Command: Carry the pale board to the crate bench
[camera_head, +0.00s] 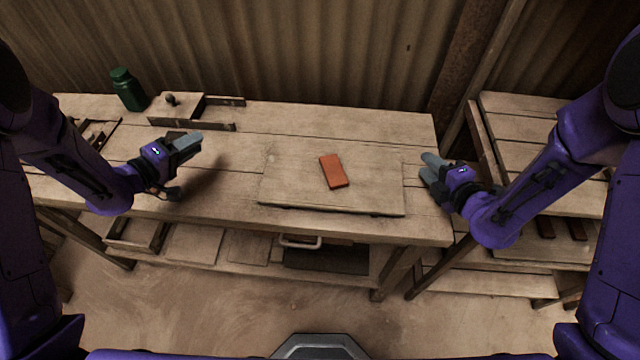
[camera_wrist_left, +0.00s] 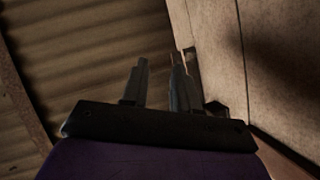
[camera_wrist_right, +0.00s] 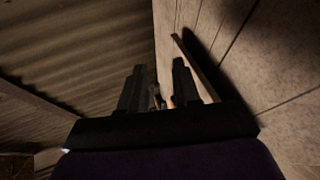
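The pale board (camera_head: 285,190) lies flat on the middle of the wooden workbench, near its front edge. An orange-red tile (camera_head: 333,171) lies on top of it. My left gripper (camera_head: 190,160) is open and empty, over the bench to the left of the board and apart from it. My right gripper (camera_head: 424,168) is open and empty, just right of the board with a small gap between them. The left wrist view shows a gap between its fingers (camera_wrist_left: 160,85). The right wrist view also shows parted fingers (camera_wrist_right: 160,80). No crate shows clearly.
A second slatted bench (camera_head: 515,105) stands at the right, across a gap. A green bottle (camera_head: 128,90) and a wooden fixture with a dark knob (camera_head: 183,103) stand at the back left. A lower shelf (camera_head: 192,246) holds panels. The workbench behind the board is clear.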

